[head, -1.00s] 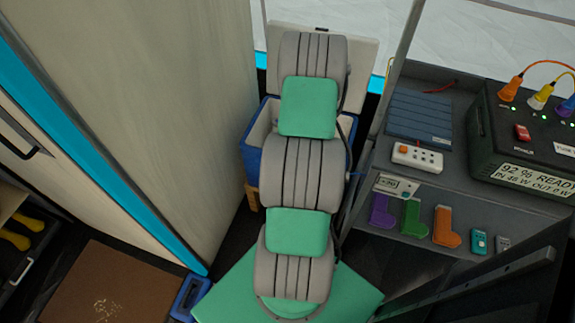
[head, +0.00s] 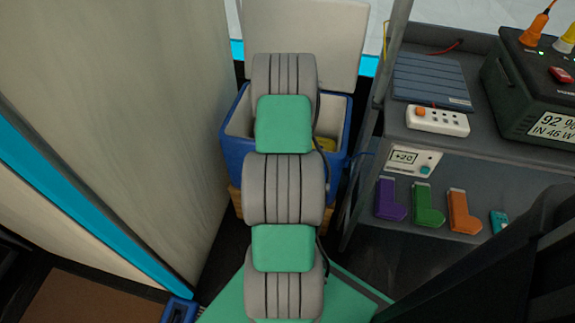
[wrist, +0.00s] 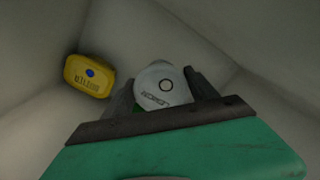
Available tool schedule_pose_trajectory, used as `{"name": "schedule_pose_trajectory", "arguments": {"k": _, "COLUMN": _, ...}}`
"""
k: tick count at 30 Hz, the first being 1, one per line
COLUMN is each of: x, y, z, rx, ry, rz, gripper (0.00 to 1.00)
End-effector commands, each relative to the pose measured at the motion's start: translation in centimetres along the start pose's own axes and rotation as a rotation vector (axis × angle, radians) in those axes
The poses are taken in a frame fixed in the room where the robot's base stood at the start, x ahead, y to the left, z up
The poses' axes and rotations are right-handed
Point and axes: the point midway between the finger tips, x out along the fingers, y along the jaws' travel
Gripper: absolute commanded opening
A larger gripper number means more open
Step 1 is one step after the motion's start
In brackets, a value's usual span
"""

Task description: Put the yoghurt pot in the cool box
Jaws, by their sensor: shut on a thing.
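The blue cool box (head: 235,155) stands at the back with its pale lid (head: 340,40) raised; my arm hides the middle of its opening. In the wrist view its pale inner walls (wrist: 255,35) surround my gripper (wrist: 162,96). My gripper is shut on the yoghurt pot (wrist: 158,78), whose round white top with a dark ring shows between the two dark fingers. The pot is inside the box; I cannot tell whether it touches the floor. The head view hides gripper and pot behind my arm.
A yellow tub (wrist: 89,76) with a blue dot lies in the box, left of the pot in the wrist view. A grey shelf unit (head: 365,190) with a power station (head: 540,90) and several inhaler-like items stands close on the right. The tent wall (head: 120,100) is left.

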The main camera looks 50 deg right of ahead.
Motion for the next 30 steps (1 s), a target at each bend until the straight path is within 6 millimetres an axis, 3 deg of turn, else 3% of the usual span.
{"name": "schedule_pose_trajectory", "arguments": {"k": 1, "x": 1.8, "y": -0.1, "z": 0.1, "rx": 0.000, "ry": -0.003, "rz": -0.002, "gripper": 0.20}}
{"name": "schedule_pose_trajectory", "arguments": {"k": 3, "x": 3.3, "y": 0.0, "z": 0.1, "rx": 0.001, "ry": -0.002, "rz": -0.001, "gripper": 0.20}}
{"name": "schedule_pose_trajectory", "arguments": {"k": 11, "x": 7.5, "y": 0.1, "z": 0.1, "rx": 0.003, "ry": -0.002, "rz": -0.001, "gripper": 0.20}}
{"name": "schedule_pose_trajectory", "arguments": {"k": 22, "x": 8.1, "y": 0.2, "z": 0.1, "rx": 0.004, "ry": -0.001, "rz": 0.000, "gripper": 0.20}}
{"name": "schedule_pose_trajectory", "arguments": {"k": 23, "x": 8.1, "y": 0.2, "z": 0.1, "rx": 0.004, "ry": -0.001, "rz": -0.001, "gripper": 0.68}}
{"name": "schedule_pose_trajectory", "arguments": {"k": 30, "x": 8.0, "y": 0.2, "z": 0.1, "rx": 0.004, "ry": -0.001, "rz": -0.001, "gripper": 0.87}}
